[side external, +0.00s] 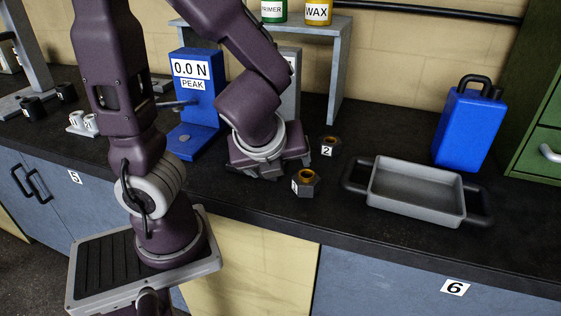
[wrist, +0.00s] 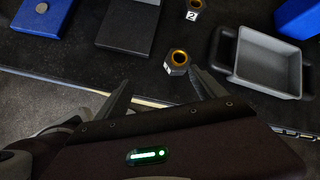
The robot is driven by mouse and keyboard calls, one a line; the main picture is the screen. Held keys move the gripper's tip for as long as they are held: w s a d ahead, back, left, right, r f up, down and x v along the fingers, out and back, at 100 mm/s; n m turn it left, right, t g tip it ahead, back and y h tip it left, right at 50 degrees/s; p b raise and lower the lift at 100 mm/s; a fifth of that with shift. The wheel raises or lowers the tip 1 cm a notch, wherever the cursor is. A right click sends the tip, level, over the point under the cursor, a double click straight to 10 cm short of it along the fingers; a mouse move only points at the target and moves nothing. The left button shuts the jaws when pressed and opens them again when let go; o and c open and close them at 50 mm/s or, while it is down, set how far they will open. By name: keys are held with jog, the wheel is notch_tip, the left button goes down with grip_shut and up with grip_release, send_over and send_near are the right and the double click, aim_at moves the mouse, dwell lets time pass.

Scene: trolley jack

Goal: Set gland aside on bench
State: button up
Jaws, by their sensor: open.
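Two dark hexagonal glands with brass-coloured bores stand on the black bench top (side external: 400,240). The gland marked 1 (side external: 306,185) is nearer the front edge, and the gland marked 2 (side external: 330,146) is farther back. In the wrist view, gland 1 (wrist: 177,62) sits just beyond the fingertips, close to the right one, and gland 2 (wrist: 193,10) is at the top. My gripper (wrist: 160,77) is open, with nothing visible between its fingers. In the side view its body is low over the bench, left of gland 1; its fingers are hard to make out there.
A grey tray with black handles (side external: 415,211) lies right of the glands. A blue case (side external: 467,128) stands behind it. A blue force gauge stand (side external: 197,100) and a grey shelf (side external: 338,70) with tins are behind my arm. Bare bench lies between gland 1 and the tray.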

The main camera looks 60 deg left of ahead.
jog(key=s+d+r+n+h, duration=0.2)
jog(key=s+r+n+h, duration=0.1)
jog(key=n, duration=0.7)
jog(key=s+d+r+n+h, duration=0.3)
jog(key=s+r+n, duration=0.1)
jog(key=n, duration=0.7)
jog(key=shift+d+r+n+t, duration=0.15)
jog(key=shift+r+n+t, duration=0.1)
jog(key=shift+n+t, duration=0.05)
